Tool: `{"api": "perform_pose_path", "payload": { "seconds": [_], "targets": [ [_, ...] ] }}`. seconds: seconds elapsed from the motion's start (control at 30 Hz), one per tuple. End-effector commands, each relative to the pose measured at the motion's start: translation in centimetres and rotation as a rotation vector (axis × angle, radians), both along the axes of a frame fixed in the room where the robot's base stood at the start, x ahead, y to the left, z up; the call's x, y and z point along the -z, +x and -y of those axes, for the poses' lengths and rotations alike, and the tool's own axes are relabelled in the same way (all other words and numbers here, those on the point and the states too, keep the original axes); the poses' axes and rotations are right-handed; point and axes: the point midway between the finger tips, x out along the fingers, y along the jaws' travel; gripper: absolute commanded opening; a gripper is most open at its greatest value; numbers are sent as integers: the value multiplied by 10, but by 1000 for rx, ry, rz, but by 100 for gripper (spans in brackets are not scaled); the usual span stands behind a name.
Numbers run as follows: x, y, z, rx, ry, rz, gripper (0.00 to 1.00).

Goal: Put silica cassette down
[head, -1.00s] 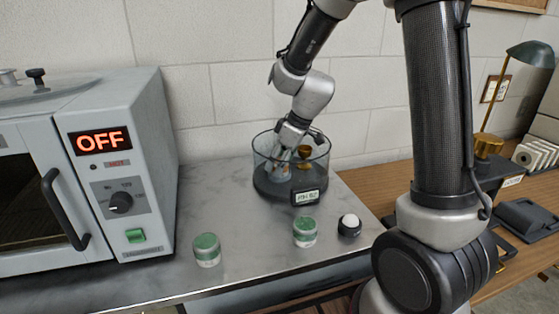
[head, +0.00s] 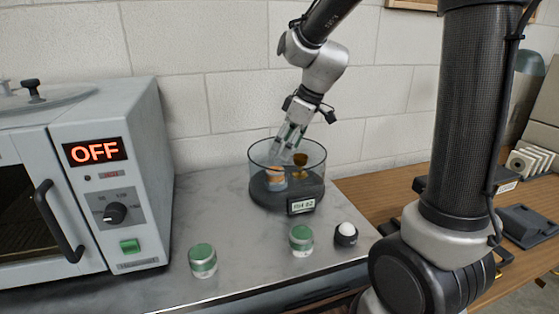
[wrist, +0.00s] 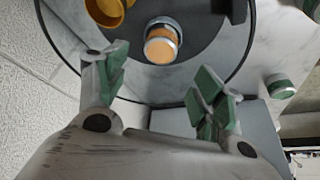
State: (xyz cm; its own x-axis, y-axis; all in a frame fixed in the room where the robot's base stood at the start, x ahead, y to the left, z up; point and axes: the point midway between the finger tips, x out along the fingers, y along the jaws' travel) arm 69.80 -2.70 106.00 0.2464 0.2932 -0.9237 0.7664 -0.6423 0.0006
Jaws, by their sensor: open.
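The silica cassette, a short orange cylinder with a pale metallic rim (head: 274,178), stands upright on the dark floor of a round clear-walled chamber (head: 257,203). In the wrist view the cassette (wrist: 161,47) shows its orange face, apart from both fingers. My gripper (head: 285,150) is above it at the chamber's mouth, open and empty. In the wrist view my gripper's green-padded fingers (wrist: 160,82) are spread wide, with nothing between them.
A gold cup (head: 300,160) stands beside the cassette in the chamber. Two green-topped canisters (head: 202,260) (head: 301,239) and a white-domed black piece (head: 345,234) stand in front. An oven reading OFF (head: 118,210) is at left. The bench between is clear.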

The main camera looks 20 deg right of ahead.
Motion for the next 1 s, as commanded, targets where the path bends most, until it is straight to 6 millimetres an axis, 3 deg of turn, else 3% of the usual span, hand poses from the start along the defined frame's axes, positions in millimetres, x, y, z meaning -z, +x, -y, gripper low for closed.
{"api": "perform_pose_path", "payload": {
  "seconds": [0.13,0.37,0.47,0.57,0.7,0.9,1.0],
  "targets": [
    [-20,-4,6,1,0,3,68],
    [-29,-9,10,6,0,-1,68],
    [-37,-23,18,52,-2,-4,68],
    [-51,-54,35,157,-6,-13,68],
    [-68,-117,66,375,-13,-27,68],
    [-69,-195,102,679,-14,-28,68],
    [-65,-220,113,784,-10,-23,68]
  ]
}}
